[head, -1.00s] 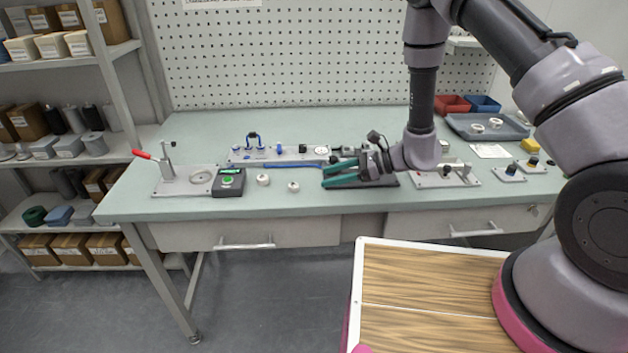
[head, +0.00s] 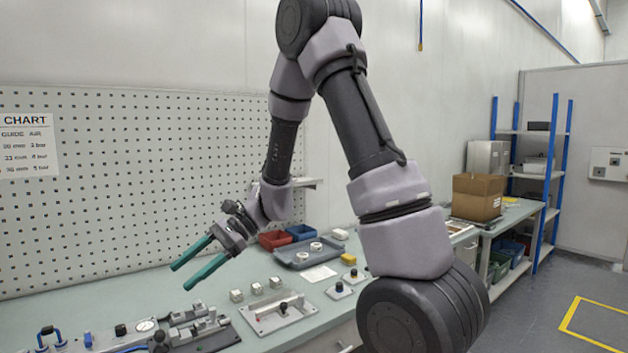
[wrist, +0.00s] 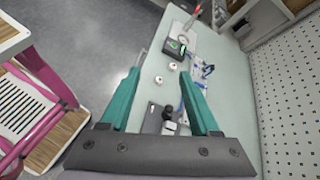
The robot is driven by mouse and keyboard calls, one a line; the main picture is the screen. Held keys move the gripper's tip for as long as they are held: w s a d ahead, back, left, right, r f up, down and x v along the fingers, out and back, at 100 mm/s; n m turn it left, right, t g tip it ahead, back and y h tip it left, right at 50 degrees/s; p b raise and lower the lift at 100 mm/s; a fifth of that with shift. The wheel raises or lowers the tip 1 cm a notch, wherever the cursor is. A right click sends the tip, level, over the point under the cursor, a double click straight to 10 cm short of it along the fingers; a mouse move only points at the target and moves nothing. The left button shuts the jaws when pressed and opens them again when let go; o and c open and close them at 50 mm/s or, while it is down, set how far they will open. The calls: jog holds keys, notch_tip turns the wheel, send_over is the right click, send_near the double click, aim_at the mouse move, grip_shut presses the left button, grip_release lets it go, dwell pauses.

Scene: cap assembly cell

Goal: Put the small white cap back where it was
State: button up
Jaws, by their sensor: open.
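My gripper (head: 183,276) has teal fingers, open and empty, held above the green bench top. The wrist view shows its fingers (wrist: 160,75) apart with nothing between them. Two small white round pieces lie on the bench in that view, one farther (wrist: 172,66) and one nearer (wrist: 158,79), below and beyond the fingertips. Two white ring-like pieces, a front one (head: 302,257) and a back one (head: 316,246), lie in the grey tray (head: 287,261). I cannot tell which white piece is the cap the task names.
Red (head: 274,240) and blue (head: 301,232) bins stand behind the tray. A red-handled press (wrist: 191,22) is at the bench's far end.

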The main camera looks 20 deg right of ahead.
jog(key=s+d+r+n+t+h, duration=0.3)
jog(key=s+d+r+t+h, duration=0.1)
jog(key=d+r, duration=0.5)
jog(key=s+d+r+n+t+h, duration=0.3)
jog(key=s+d+r+t+h, duration=0.2)
jog(key=d+r, duration=0.5)
jog(key=s+d, duration=0.2)
jog(key=d, duration=0.2)
jog(key=shift+d+n+t, duration=0.2)
jog(key=shift+n+t, duration=0.1)
jog(key=shift+t, duration=0.1)
jog(key=shift+r, duration=0.1)
